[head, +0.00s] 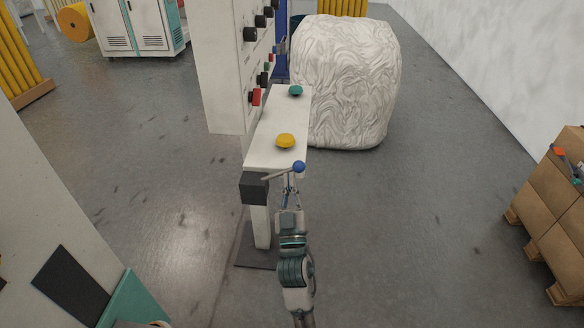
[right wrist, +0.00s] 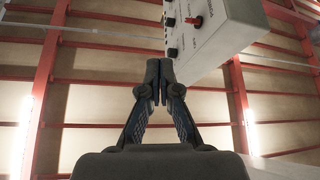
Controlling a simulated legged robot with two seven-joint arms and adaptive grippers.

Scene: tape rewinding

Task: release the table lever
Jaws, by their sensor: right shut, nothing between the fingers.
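The table lever (head: 282,173) is a thin rod with a blue ball knob (head: 299,167), running from a black box (head: 254,189) at the near end of a narrow white table (head: 262,157). My right gripper (head: 289,181) is just below the lever rod, close to the knob; I cannot tell whether it touches. It is shut and empty, and its closed fingers point up in the right wrist view (right wrist: 158,75). The lever does not show in the right wrist view. My left gripper is not in view.
A yellow button (head: 285,141) and a green button (head: 295,91) stand on the table. A white control panel (head: 220,70) with knobs rises to its left. A large wrapped bale (head: 350,80) stands right behind. Stacked boxes (head: 555,190) are at far right. The floor between is clear.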

